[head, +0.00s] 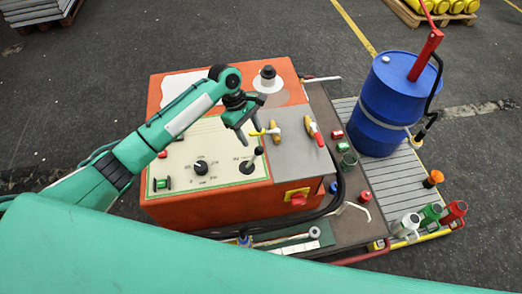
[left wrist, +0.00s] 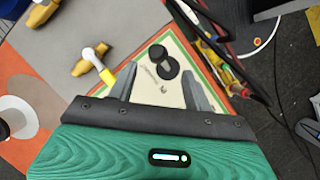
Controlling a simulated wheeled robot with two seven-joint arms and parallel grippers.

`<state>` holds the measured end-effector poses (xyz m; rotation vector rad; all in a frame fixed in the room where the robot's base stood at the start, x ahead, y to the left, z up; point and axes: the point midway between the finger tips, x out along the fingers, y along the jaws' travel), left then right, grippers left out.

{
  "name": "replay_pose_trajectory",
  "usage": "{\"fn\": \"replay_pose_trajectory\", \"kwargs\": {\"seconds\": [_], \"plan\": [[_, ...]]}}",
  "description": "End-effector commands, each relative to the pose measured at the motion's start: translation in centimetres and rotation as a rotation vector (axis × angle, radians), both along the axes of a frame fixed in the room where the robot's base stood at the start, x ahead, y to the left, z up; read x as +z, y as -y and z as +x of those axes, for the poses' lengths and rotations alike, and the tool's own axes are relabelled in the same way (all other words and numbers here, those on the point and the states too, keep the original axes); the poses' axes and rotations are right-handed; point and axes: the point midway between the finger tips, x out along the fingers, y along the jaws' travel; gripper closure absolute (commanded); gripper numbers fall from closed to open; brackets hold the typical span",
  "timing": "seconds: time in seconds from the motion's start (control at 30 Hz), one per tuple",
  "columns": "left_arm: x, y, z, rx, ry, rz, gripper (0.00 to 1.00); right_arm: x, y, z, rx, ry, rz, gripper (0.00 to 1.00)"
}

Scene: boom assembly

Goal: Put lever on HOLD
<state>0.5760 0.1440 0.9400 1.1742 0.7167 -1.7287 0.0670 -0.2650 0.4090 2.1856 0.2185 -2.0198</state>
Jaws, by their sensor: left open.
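The lever (head: 250,161) is a dark stick with a round knob on the right part of the cream control panel (head: 215,150). It leans up and to the right in the head view. In the left wrist view the lever (left wrist: 163,62) shows as two dark round shapes, its knob and base, between the finger lines. Small panel markings beside it are too blurred to read. My left gripper (head: 250,137) is open, pointing down just above and behind the lever, apart from it as far as I can see. My right gripper is not in view.
A brass valve with a yellow handle (head: 263,132) is close beside the left gripper. A red-handled valve (head: 315,132) is further right. A red knob (head: 298,199) sits on the front. A blue drum (head: 392,105) stands at right.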

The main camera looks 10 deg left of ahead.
Motion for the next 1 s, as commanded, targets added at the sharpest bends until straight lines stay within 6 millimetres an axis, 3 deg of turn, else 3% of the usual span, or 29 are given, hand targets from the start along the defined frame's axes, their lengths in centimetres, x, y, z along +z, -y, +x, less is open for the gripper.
{"fn": "replay_pose_trajectory", "kwargs": {"seconds": [0.07, 0.17, 0.4, 0.5, 0.9, 1.0], "plan": [[-1.6, 0.7, -0.4, -0.002, -0.004, 0.0, 0.49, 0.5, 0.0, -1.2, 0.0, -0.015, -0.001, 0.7], [-3.6, 1.5, -0.7, -0.001, -0.003, 0.0, 0.49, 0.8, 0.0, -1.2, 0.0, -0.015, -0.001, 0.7], [-7.6, 3.0, -1.3, -0.001, -0.002, 0.001, 0.49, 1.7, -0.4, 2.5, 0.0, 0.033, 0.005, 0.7], [-8.5, 3.3, -1.4, -0.001, 0.001, 0.001, 0.49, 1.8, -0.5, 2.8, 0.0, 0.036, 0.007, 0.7], [-9.4, 3.6, -1.5, -0.002, 0.002, 0.0, 0.49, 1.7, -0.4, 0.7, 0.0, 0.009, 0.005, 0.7], [-9.3, 3.6, -1.5, -0.002, 0.002, 0.0, 0.67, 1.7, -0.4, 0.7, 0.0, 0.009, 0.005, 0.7]]}}
